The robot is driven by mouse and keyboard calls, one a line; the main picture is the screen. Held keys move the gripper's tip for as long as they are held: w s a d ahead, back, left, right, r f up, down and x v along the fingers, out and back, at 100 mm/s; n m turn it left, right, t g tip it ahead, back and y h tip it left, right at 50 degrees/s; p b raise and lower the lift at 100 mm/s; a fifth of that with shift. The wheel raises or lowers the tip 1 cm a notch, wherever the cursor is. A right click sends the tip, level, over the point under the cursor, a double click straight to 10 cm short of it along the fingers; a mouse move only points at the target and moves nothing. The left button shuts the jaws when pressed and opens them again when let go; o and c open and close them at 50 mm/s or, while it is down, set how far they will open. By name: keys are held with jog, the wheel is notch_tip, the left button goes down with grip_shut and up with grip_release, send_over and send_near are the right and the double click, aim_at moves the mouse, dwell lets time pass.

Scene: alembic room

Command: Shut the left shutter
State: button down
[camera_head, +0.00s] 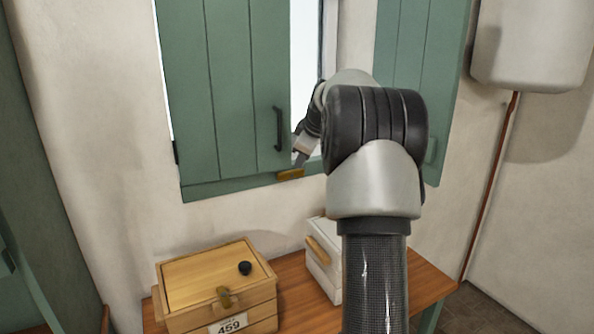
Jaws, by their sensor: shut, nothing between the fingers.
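The left shutter (220,90) is a green plank panel with a dark vertical handle (279,128) near its right edge. It stands across the left part of the bright window opening (304,50), with a thin bright strip along its left edge. Bright opening shows to the right of it. My gripper (300,156) is shut and empty, at the shutter's lower right edge, just right of and below the handle. Whether it touches the shutter I cannot tell. My arm hides part of the window and gripper.
The right shutter (415,50) stands right of the opening, partly behind my arm. A brass-coloured piece (290,174) is at the sill. Below, a wooden box (205,275) and a white box (322,262) stand on a table (425,283). A white tank (530,45) hangs at right.

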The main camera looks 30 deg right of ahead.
notch_tip(320, 180, up, 4)
jog(key=s+d, duration=0.2)
jog(key=s, duration=0.1)
jog(key=s+d+f+t+h+b, duration=0.2)
jog(key=d+f+h+b, duration=0.4)
jog(key=d+b, duration=0.25)
jog(key=n+t+y+b, duration=0.4)
jog(key=n+t+b, duration=0.4)
jog(key=n+b, duration=0.1)
send_near(278, 163)
jog(key=w, duration=0.4)
jog(key=w+d+f, duration=0.1)
jog(key=w, duration=0.1)
jog(key=shift+w+r, duration=0.1)
jog(key=shift+w, duration=0.15)
jog(key=w, duration=0.2)
jog(key=shift+w+d, duration=0.25)
jog(key=shift+w, duration=0.15)
jog(key=shift+s+r+t, duration=0.1)
jog(key=shift+r+t, duration=0.2)
jog(key=shift+r, duration=0.05)
